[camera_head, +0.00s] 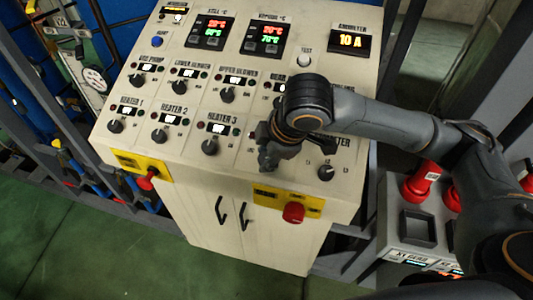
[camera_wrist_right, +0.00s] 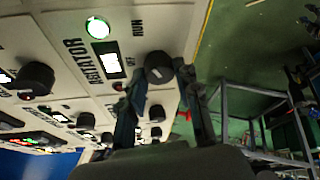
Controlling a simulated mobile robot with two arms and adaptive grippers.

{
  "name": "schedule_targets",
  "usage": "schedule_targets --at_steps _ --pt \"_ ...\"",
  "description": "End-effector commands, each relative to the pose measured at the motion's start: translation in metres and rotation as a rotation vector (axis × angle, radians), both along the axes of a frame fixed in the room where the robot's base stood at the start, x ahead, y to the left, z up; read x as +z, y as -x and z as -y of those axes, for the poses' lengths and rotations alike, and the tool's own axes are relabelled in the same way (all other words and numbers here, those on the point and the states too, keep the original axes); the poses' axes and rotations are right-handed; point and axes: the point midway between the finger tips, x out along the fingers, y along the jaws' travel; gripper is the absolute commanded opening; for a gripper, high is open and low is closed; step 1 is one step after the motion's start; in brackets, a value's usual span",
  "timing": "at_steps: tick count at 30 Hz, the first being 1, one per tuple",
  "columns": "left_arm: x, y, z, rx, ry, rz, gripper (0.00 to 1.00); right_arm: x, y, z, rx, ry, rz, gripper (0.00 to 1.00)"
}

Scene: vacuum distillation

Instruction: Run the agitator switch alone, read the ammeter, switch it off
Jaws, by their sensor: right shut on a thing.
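The cream control panel (camera_head: 185,85) fills the middle of the head view. The ammeter (camera_head: 350,41) at its upper right reads 10 A. My right gripper (camera_head: 267,158) is down at the panel right of the HEATER 3 switch, hiding what is under it there. In the right wrist view the agitator switch (camera_wrist_right: 158,68), a black round knob, sits between the fingertips of my right gripper (camera_wrist_right: 160,77), which is shut on it. The green lamp (camera_wrist_right: 97,28) beside the AGITATOR label is lit. My left gripper is not in view.
Other black knobs stand close by, such as the HEATER 3 switch (camera_head: 210,147) and a knob at the lower right (camera_head: 326,173). Red emergency buttons (camera_head: 293,213) (camera_head: 147,179) sit on yellow plates at the front edge. Temperature displays (camera_head: 265,41) glow at the top.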

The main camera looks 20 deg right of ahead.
Motion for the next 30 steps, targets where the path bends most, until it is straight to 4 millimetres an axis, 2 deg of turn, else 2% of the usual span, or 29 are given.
schedule_targets --at_steps 10,11,13,14,23,26,30 --pt "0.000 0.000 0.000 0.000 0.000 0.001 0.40 0.000 0.000 0.000 -0.005 -0.001 0.000 0.01" --pt "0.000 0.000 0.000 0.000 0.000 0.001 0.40 0.000 0.000 0.000 -0.005 -0.001 0.000 0.38" --pt "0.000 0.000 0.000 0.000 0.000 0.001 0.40 0.000 0.000 0.000 -0.004 0.000 0.000 0.52" --pt "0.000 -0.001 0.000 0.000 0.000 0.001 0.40 0.000 0.000 0.000 -0.004 0.000 0.000 0.55" --pt "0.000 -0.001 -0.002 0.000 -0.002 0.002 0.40 0.001 0.000 0.000 -0.003 -0.001 0.000 0.55" --pt "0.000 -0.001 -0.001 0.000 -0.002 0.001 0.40 0.008 0.002 0.001 -0.002 -0.001 0.002 0.55" --pt "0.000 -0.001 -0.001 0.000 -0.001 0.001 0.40 0.030 0.010 0.005 -0.001 0.000 0.006 0.55"
